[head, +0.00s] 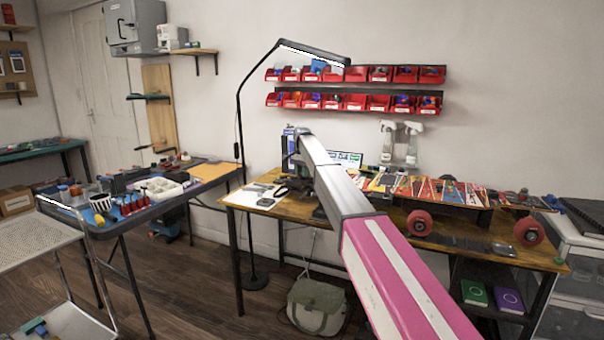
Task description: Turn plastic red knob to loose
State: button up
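My arm, pink with white stripes and a silver-grey upper link, reaches from the bottom right to the left part of the wooden workbench (262,206). At its far end, dark parts around my gripper (297,184) are small and partly covered by the arm. I cannot make out its fingers or whether it holds anything. I cannot pick out a red plastic knob with certainty; it may be hidden behind the arm or too small to tell.
A black lamp (240,120) stands behind the gap between tables. The left table (190,196) holds tools and a white tray (160,189). A green bag (317,304) lies under the bench.

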grip_shut()
jog(key=n, duration=0.4)
jog(key=shift+n, duration=0.4)
jog(key=n, duration=0.4)
jog(key=shift+n, duration=0.3)
jog(key=n, duration=0.4)
jog(key=shift+n, duration=2.3)
